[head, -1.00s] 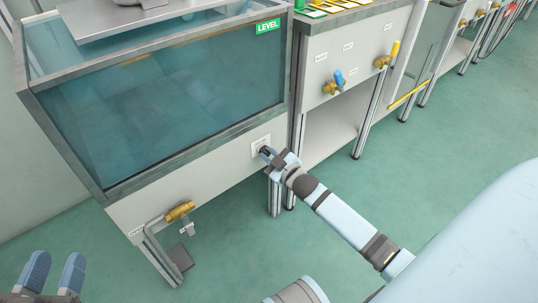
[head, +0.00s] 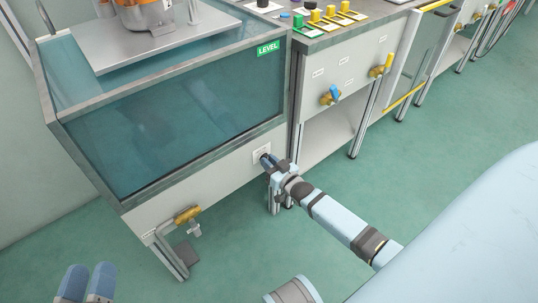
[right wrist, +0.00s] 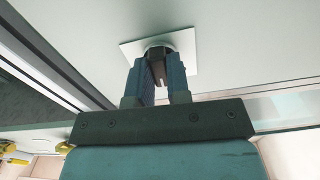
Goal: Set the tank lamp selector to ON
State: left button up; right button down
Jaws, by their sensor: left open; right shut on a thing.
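The tank lamp selector is a dark knob on a white square plate (head: 258,154) on the pale panel below the glass tank (head: 190,130). In the right wrist view the plate (right wrist: 188,64) and the dark selector knob (right wrist: 160,53) show straight ahead. My right gripper (head: 267,159) is at the plate, shut on the selector knob; its fingers (right wrist: 160,72) stand on both sides of the knob and partly hide it. The knob's setting cannot be read. My left gripper (head: 88,280) is open and empty at the bottom left, away from the tank.
A brass valve (head: 187,215) with a pipe sits on the panel's lower left. A bench with blue (head: 331,94) and yellow (head: 381,69) handled valves stands to the right.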

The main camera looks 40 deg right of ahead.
pick_arm(q)
jog(key=shift+t, duration=0.9)
jog(key=shift+s+a+r+p, duration=0.1)
jog(key=shift+r+p, duration=0.55)
jog(key=shift+r, duration=0.6)
jog(key=shift+s+a+r+p, duration=0.1)
jog(key=shift+r+p, duration=0.55)
jog(key=shift+r, duration=0.6)
pick_arm(e)
jog(key=shift+m, duration=2.5)
jog(key=c, duration=1.1)
grip_release()
jog(key=shift+s, duration=0.1)
